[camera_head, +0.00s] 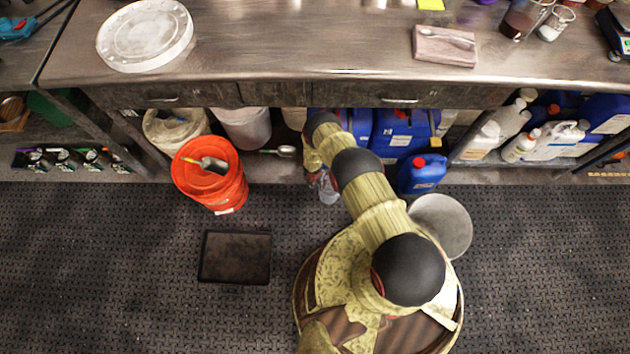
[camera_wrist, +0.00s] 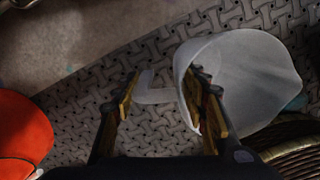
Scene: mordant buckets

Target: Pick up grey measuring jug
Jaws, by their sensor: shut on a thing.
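The grey measuring jug (camera_wrist: 250,70) is a pale, translucent vessel, tilted with its mouth toward my gripper in the wrist view. My gripper (camera_wrist: 163,88) has its two fingers on either side of the jug's handle (camera_wrist: 155,95). The right finger overlaps the jug's mouth and the left finger is at the handle's outer end. The gripper is shut on the jug. In the head view the jug (camera_head: 326,188) shows only as a small pale shape below my forearm, at the front of the low shelf; my arm hides much around it.
An orange bucket (camera_head: 212,180) stands left, with a scoop on its lid. Blue canisters (camera_head: 422,174) stand right of my arm, near a round grey lid-like disc (camera_head: 441,224). A dark tray (camera_head: 235,257) lies on the mat. The worktop (camera_head: 300,50) overhangs the shelf.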

